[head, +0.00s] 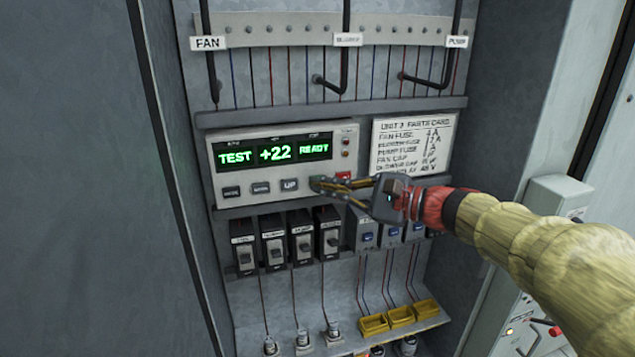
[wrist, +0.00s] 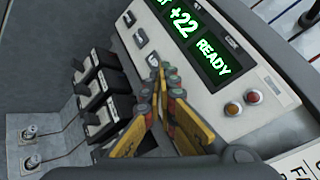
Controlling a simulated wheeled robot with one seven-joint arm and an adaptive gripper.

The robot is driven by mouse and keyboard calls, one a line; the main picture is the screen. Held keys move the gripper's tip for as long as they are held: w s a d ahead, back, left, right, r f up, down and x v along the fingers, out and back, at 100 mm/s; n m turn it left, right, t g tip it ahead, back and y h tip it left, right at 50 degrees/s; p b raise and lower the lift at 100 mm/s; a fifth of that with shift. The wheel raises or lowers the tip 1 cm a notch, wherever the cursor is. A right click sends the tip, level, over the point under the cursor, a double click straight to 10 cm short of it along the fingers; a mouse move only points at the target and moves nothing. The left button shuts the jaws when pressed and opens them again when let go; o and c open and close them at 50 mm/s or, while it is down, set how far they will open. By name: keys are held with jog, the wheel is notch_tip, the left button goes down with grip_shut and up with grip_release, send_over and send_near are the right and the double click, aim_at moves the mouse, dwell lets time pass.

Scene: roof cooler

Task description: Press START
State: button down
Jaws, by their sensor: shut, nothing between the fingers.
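The control panel (head: 284,144) is a pale grey unit with a green-lit display (head: 275,152) reading TEST, +22 and READY. Below the display is a row of dark buttons, of which the UP button (head: 290,186) is readable. A red button (head: 344,176) shows partly above my gripper. No START label is readable; my fingers cover the row just right of UP. My gripper (head: 316,184) is shut and empty, its fingertips at the panel face beside UP. In the wrist view my gripper (wrist: 160,77) overlaps the button row; contact cannot be told.
Black breakers (head: 273,243) and grey-blue modules (head: 365,232) stand below the panel. Yellow trays (head: 400,316) sit on the lower shelf. A parts card (head: 412,145) is right of the panel. Black hooked bars (head: 335,85) hang above. The cabinet's left wall (head: 160,130) is close.

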jog(key=shift+w+a, duration=0.1)
jog(key=shift+w, duration=0.2)
jog(key=shift+w+a, duration=0.1)
jog(key=shift+w, duration=0.25)
dwell(0.8)
jog(key=shift+s+d+b, duration=0.2)
jog(key=shift+s+b, duration=0.4)
jog(key=shift+s, duration=0.15)
jog(key=s+b, duration=0.1)
jog(key=s, duration=0.1)
jog(key=s+d+b, duration=0.1)
jog(key=s, duration=0.2)
jog(key=shift+d, duration=0.2)
jog(key=shift+w, duration=0.15)
dwell(0.6)
